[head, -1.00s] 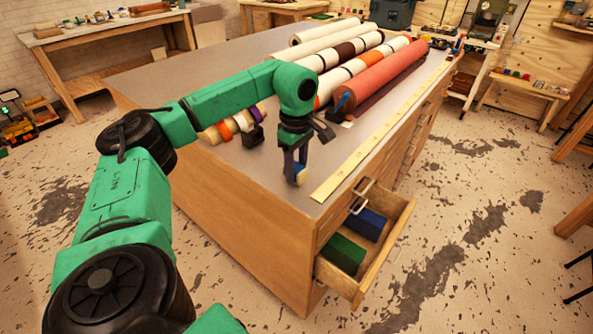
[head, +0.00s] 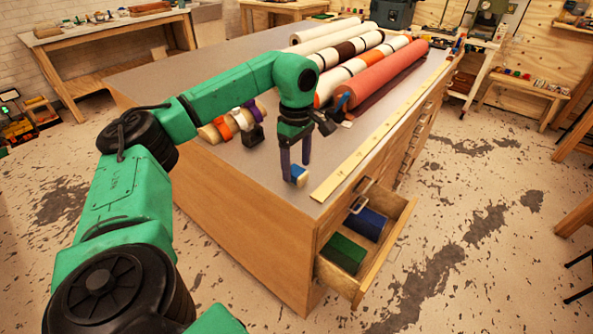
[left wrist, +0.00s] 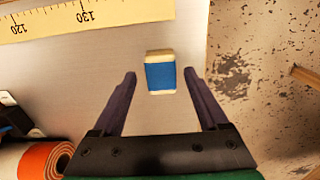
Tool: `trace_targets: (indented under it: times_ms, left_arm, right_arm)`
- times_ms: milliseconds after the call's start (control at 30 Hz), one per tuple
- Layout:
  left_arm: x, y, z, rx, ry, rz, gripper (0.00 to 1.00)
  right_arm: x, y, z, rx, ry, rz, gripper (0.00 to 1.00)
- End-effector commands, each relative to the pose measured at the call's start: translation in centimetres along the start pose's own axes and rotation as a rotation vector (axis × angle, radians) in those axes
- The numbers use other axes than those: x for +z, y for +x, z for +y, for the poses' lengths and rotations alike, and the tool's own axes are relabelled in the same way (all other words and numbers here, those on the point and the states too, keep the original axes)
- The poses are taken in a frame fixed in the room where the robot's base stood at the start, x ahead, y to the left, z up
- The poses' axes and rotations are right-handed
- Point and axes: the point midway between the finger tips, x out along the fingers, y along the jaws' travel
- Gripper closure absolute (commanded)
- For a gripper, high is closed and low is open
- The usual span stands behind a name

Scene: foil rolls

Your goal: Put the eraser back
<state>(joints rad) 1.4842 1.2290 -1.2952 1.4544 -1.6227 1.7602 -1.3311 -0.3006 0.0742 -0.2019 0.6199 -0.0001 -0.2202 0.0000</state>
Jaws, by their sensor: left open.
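The eraser (head: 298,175) is a small white block with a blue sleeve. It lies on the grey tabletop near the front corner, and in the left wrist view (left wrist: 160,72) it sits just beyond and between the fingertips. My left gripper (head: 295,170) is open above it, fingers pointing down; both fingers (left wrist: 160,80) show apart from the eraser. An open drawer (head: 383,262) below the tabletop holds a green block (head: 345,253) and a blue block (head: 368,223). My right gripper is not in view.
A yellow ruler (head: 362,152) lies along the tabletop's right edge, beside the eraser. Several rolls, including a red one (head: 385,72), lie farther back. Tape rolls (head: 226,126) and a black item (head: 253,136) sit left of the gripper.

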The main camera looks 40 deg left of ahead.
Motion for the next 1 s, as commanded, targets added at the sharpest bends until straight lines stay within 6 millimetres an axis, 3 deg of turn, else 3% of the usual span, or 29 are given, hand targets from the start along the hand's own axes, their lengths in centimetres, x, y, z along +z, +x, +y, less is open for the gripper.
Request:
trace_targets:
  times_ms: [200, 333, 467, 1000]
  left_arm:
    - [0.1, -6.1, 0.1, 0.005, 0.001, -0.002, 0.23]
    - [0.1, -9.0, 0.0, 0.002, 0.002, -0.001, 0.23]
    - [0.0, -9.7, 0.0, 0.001, 0.002, -0.001, 0.23]
    - [0.0, -9.6, 0.0, 0.000, 0.001, 0.000, 0.23]
  right_arm:
    - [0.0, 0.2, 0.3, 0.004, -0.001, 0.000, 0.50]
    - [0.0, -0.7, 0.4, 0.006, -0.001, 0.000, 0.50]
    - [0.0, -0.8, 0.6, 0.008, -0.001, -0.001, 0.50]
    - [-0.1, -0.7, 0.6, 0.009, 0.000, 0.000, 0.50]
